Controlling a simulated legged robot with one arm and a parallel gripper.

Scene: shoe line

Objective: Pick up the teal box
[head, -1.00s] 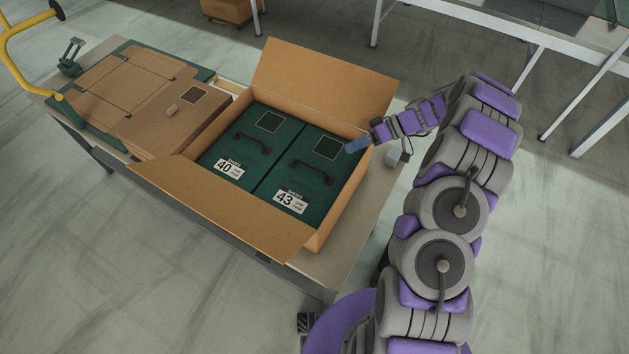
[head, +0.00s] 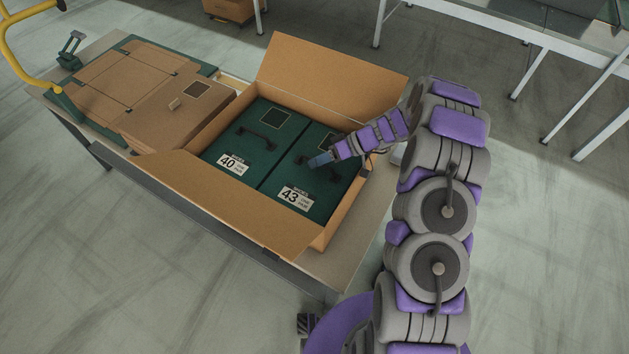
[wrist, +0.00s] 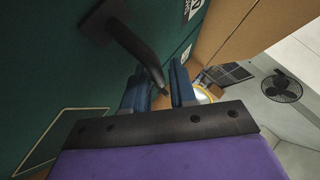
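Two teal boxes with dark top handles sit side by side in an open cardboard carton (head: 215,205). The left one (head: 228,143) is labelled 40, the right one (head: 288,178) 43. My gripper (head: 319,160) is over the right box, at its handle, and partly covers that handle. In the wrist view a teal surface (wrist: 40,70) fills the left side. A dark handle (wrist: 128,38) runs down toward the gap between my two blue fingers (wrist: 158,75), which stand apart. I cannot tell whether they touch the handle.
The carton's raised back flap (head: 330,80) and front flap (head: 210,200) stick outward. A closed brown box (head: 165,112) lies left of the carton on the table (head: 340,262). A yellow tubular frame (head: 20,50) stands at the far left. Open floor lies in front.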

